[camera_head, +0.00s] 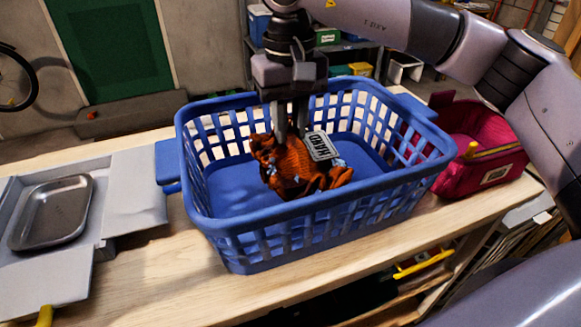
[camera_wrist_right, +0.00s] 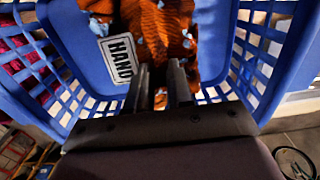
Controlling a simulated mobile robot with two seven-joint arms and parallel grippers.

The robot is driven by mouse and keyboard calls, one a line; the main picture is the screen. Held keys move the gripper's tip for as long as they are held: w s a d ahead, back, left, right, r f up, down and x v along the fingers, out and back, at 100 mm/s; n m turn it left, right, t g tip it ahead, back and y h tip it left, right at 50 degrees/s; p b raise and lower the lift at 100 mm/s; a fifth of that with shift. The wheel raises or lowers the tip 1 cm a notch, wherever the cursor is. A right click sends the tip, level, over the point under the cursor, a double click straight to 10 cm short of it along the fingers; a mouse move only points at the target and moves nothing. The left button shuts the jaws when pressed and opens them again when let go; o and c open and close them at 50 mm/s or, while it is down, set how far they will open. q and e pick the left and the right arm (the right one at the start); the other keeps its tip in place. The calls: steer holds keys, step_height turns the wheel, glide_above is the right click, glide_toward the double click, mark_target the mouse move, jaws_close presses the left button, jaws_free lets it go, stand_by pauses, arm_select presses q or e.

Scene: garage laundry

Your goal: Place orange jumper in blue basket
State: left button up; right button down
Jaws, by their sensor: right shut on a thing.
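The orange jumper (camera_head: 296,168) is a bunched orange knit with small light blue patches. It is inside the blue basket (camera_head: 330,218), near the middle, with the blue floor around it. My right gripper (camera_head: 291,136) reaches down into the basket from above and is shut on the jumper. In the right wrist view the jumper (camera_wrist_right: 160,35) lies at the tips of my right gripper (camera_wrist_right: 160,72), between the walls of the basket (camera_wrist_right: 68,40). I cannot tell whether the jumper rests on the basket floor. My left gripper is not in view.
A white label reading HAND (camera_head: 321,146) lies by the jumper. A red basket (camera_head: 480,150) stands right of the blue one on the wooden table (camera_head: 190,285). A grey box with a metal tray (camera_head: 52,210) is at the left. The table's front edge is clear.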

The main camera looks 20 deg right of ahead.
mark_target(289, 166)
step_height(289, 166, down, 9)
steer(key=shift+r, duration=0.15)
stand_by(0.4)
steer(key=c, duration=1)
jaws_free()
steer(key=shift+f, duration=0.2)
step_height(289, 166, up, 12)
steer(key=shift+r, duration=0.2)
